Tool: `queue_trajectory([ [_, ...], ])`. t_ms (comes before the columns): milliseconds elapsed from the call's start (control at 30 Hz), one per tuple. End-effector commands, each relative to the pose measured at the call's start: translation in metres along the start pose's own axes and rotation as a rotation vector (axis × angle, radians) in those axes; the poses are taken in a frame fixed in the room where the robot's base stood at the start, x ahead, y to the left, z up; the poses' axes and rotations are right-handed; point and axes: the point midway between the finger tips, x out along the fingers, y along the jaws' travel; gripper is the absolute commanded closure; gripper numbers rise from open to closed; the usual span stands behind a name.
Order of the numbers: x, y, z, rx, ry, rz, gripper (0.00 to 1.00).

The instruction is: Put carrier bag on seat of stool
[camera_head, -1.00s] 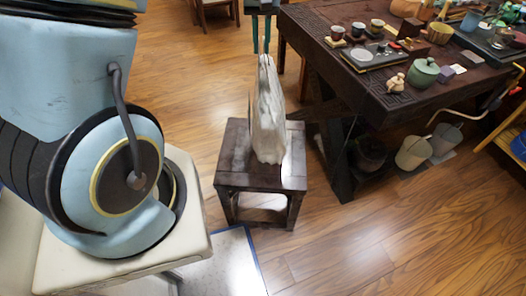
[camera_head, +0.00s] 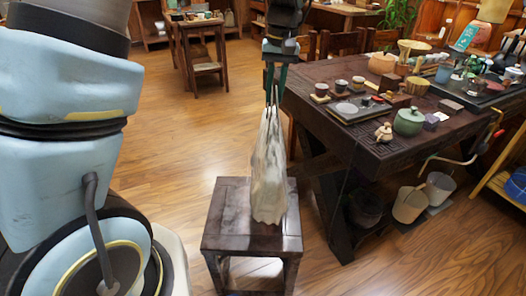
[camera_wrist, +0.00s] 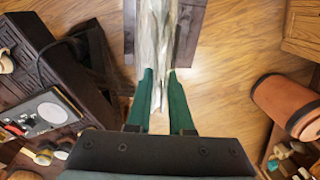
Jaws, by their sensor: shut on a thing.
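The pale, translucent carrier bag (camera_head: 268,170) hangs upright from my gripper over the dark wooden stool (camera_head: 225,222). Its bottom appears at the seat of the stool, right of the seat's middle; I cannot tell whether it touches. My gripper (camera_head: 274,92) is shut on the top of the bag. In the wrist view the green fingers of my gripper (camera_wrist: 160,100) close on the bag (camera_wrist: 157,40), with part of the stool (camera_wrist: 190,35) beyond it. The bag hides part of the seat.
A dark carved tea table (camera_head: 345,140) with cups, a green pot (camera_head: 408,121) and trays stands close on the right. Open wooden floor (camera_head: 180,130) lies left of and behind the stool.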

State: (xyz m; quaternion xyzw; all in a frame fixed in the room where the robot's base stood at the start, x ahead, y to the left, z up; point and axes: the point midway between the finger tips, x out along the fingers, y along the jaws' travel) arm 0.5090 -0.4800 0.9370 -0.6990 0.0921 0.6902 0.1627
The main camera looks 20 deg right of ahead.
Motion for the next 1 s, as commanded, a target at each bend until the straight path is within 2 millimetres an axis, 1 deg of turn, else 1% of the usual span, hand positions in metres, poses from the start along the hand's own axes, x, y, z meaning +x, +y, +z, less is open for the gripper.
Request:
queue_trajectory([
  [67,0.002,0.001,-0.001,0.000,0.001,0.000,1.00],
  [400,0.051,0.005,0.000,0.000,-0.001,0.001,1.00],
  [667,0.066,0.007,-0.001,0.000,0.000,0.001,1.00],
  [900,0.094,0.009,0.000,0.000,-0.002,0.000,1.00],
  [1000,0.098,0.010,-0.001,0.000,0.002,0.002,1.00],
])
